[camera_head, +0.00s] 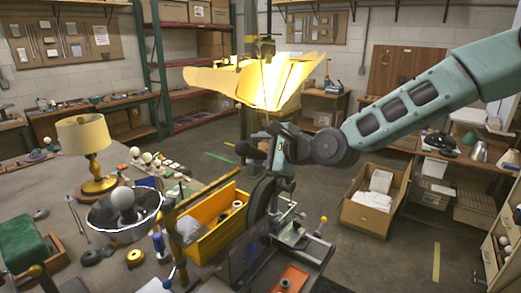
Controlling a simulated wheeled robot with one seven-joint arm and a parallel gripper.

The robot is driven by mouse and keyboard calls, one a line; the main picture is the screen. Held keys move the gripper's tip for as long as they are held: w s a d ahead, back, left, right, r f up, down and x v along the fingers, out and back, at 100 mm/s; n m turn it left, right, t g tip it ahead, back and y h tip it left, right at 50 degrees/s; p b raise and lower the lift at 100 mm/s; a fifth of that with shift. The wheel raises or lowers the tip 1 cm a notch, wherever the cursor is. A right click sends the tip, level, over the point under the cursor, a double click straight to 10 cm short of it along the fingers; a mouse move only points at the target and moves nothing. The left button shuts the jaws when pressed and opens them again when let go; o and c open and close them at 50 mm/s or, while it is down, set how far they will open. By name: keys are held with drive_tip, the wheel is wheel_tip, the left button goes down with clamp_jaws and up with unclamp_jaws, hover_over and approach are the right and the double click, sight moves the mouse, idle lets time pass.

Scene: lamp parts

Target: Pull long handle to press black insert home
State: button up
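A bench press (262,205) with a dark, rounded body stands at the front edge of the table, in the middle of the view. My gripper (279,157) is at the end of my grey-green arm, just above the press. A black grip (247,151) sticks out to the left beside my gripper; it looks like the end of the long handle, but I cannot tell if they touch. My fingers are too small and overlapped to show whether they are open or shut. I cannot make out the black insert.
A yellow bin (213,222) stands left of the press. A lamp (88,150), a bowl with a white bulb (123,200) and small parts crowd the table. A lit yellow shade (265,80) hangs above. A cardboard box (375,200) sits on the floor at right.

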drive_tip(key=shift+d, duration=0.15)
drive_tip(key=b+v, duration=0.1)
drive_tip(key=v, duration=1.6)
drive_tip(key=shift+s, duration=0.1)
drive_tip(key=s+a+f+n+g+h+b, duration=0.25)
drive_tip(key=s+f+n, duration=0.25)
drive_tip(key=f, duration=0.4)
drive_tip(key=s+a+f+n+g+h+b, duration=0.2)
drive_tip(key=s+f+n+g, duration=0.3)
drive_tip(key=f, duration=0.5)
drive_tip(key=s+d+f+n+g+h+b, duration=0.1)
drive_tip(key=s+d+n+h+b, duration=0.1)
drive_tip(key=s+n, duration=0.4)
drive_tip(key=s+d+f+n+g+h+b, duration=0.1)
drive_tip(key=s+d+n+h+b, duration=0.1)
drive_tip(key=s+n, duration=0.5)
drive_tip(key=s+h, duration=0.1)
drive_tip(key=s, duration=0.2)
drive_tip(key=shift+s+d+f, duration=0.35)
drive_tip(key=shift+d, duration=0.05)
drive_tip(key=shift+g+h, duration=0.25)
